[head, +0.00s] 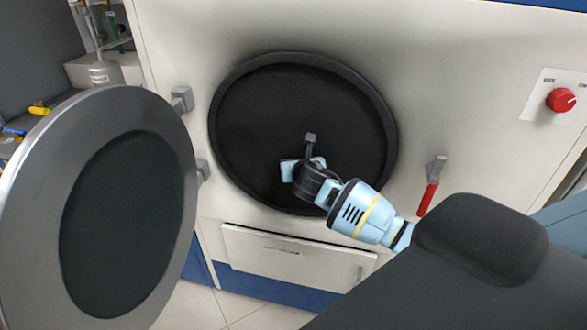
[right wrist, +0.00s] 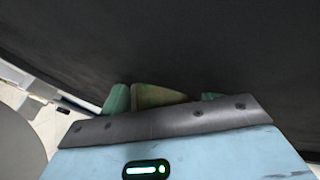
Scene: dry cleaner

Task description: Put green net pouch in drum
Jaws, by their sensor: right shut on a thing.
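The drum (head: 260,120) is a dark round opening in a white machine front, and its round door (head: 180,200) stands swung open at the left. My right gripper (head: 297,170) reaches into the opening from the lower right, at the drum's lower middle. In the right wrist view, the green net pouch (right wrist: 117,100) shows as small green parts just beyond the gripper's edge, and the gripper is shut on it. Most of the pouch is hidden, and I cannot make it out in the head view. My left gripper is not in view.
A grey latch with a red handle (head: 428,195) sits right of the opening. A red knob (head: 561,100) is at the upper right. A white drawer panel (head: 295,258) is below the drum. Bottles and small items stand on a shelf at the far left.

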